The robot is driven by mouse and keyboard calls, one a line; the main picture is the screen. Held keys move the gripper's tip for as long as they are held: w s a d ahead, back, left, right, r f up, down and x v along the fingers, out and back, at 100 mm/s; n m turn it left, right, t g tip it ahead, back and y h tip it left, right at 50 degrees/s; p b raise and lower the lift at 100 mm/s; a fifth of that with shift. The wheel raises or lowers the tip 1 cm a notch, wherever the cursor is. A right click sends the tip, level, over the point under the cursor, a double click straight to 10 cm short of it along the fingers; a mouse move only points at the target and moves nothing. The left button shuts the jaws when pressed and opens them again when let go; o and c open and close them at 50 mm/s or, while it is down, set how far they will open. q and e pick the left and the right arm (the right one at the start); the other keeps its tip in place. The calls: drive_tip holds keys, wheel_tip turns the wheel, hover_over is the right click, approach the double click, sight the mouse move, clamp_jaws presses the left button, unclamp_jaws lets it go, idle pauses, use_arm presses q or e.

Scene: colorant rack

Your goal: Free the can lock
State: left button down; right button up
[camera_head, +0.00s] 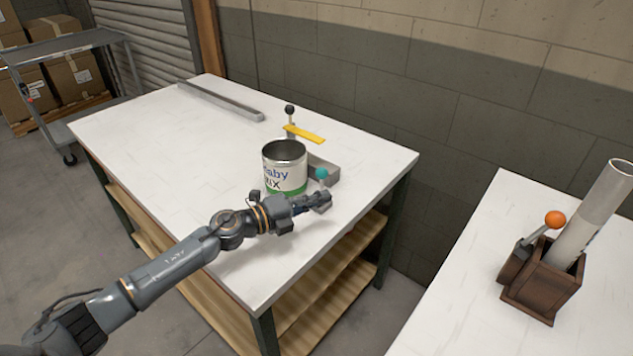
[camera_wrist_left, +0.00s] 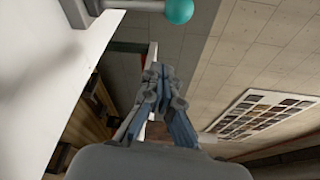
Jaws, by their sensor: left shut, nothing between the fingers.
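An open metal can (camera_head: 285,172) with a white and green label stands upright on the white table (camera_head: 190,150). A grey fixture (camera_head: 326,165) stands right behind it. The fixture has a teal ball knob (camera_head: 322,174), a yellow bar (camera_head: 304,133) and a post with a black knob (camera_head: 290,109). My left gripper (camera_head: 322,200) is shut and empty, in front of the can and just below the teal knob in the head view. The teal knob also shows at the top of the left wrist view (camera_wrist_left: 178,9), apart from the closed fingers (camera_wrist_left: 158,75). My right gripper is out of view.
A long grey rail (camera_head: 221,100) lies at the table's far side. A second white table (camera_head: 470,290) at the right holds a brown wooden box (camera_head: 545,280) with a grey tube and an orange-knobbed lever (camera_head: 554,219). A gap separates the tables.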

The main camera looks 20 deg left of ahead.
sight(319, 178)
use_arm(q)
drive_tip(key=shift+w+a+r, duration=0.2)
drive_tip(key=shift+w+a, duration=0.35)
drive_tip(key=shift+w, duration=0.35)
drive_tip(key=shift+w+a+r, duration=0.15)
drive_tip(key=shift+w+a, duration=0.35)
drive_tip(key=shift+w, duration=0.35)
drive_tip(key=shift+a, duration=0.1)
drive_tip(key=shift+w+a+n+b, duration=0.1)
drive_tip(key=shift+a+n+b, duration=0.05)
drive_tip(key=shift+n+b, duration=0.25)
drive_tip(key=shift+a, duration=0.15)
drive_tip(key=shift+w+a+n+t+h+b, duration=0.3)
drive_tip(key=shift+a+n+b, duration=0.3)
drive_tip(key=shift+n, duration=0.4)
drive_tip(key=shift+w+a+f+n+t+h+b, duration=0.1)
drive_tip(key=shift+w+a+n+t+h+b, duration=0.2)
drive_tip(key=shift+a+n, duration=0.5)
drive_tip(key=shift+w+a+f+n+t+b, duration=0.1)
drive_tip(key=shift+a+n+t+b, duration=0.3)
drive_tip(key=shift+n, duration=0.7)
